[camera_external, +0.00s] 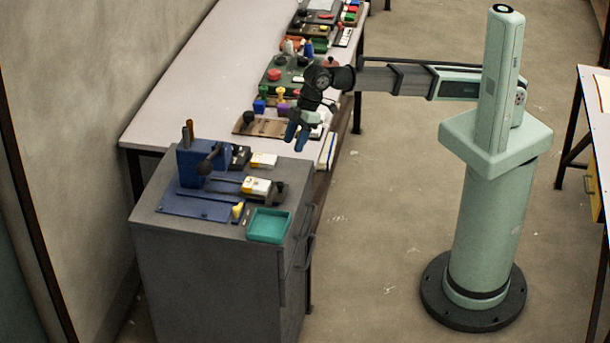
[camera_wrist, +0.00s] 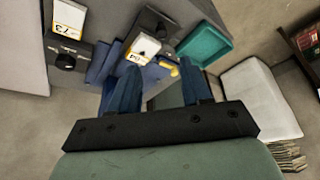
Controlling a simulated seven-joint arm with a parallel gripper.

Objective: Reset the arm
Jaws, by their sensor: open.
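My gripper (camera_external: 297,137) hangs at the end of my outstretched arm, above the front end of the long table and near the grey cabinet. In the wrist view its two blue fingers (camera_wrist: 158,88) are spread apart with nothing between them. The fingers point toward the cabinet top and do not appear to touch anything. No cloth can be made out in either view.
A grey cabinet (camera_external: 210,265) bears a blue stand (camera_external: 190,168), white-and-yellow boxes and a teal tray (camera_external: 268,226); the tray also shows in the wrist view (camera_wrist: 205,44). The long table (camera_external: 180,95) holds several coloured items. The floor (camera_external: 380,230) between cabinet and base is clear.

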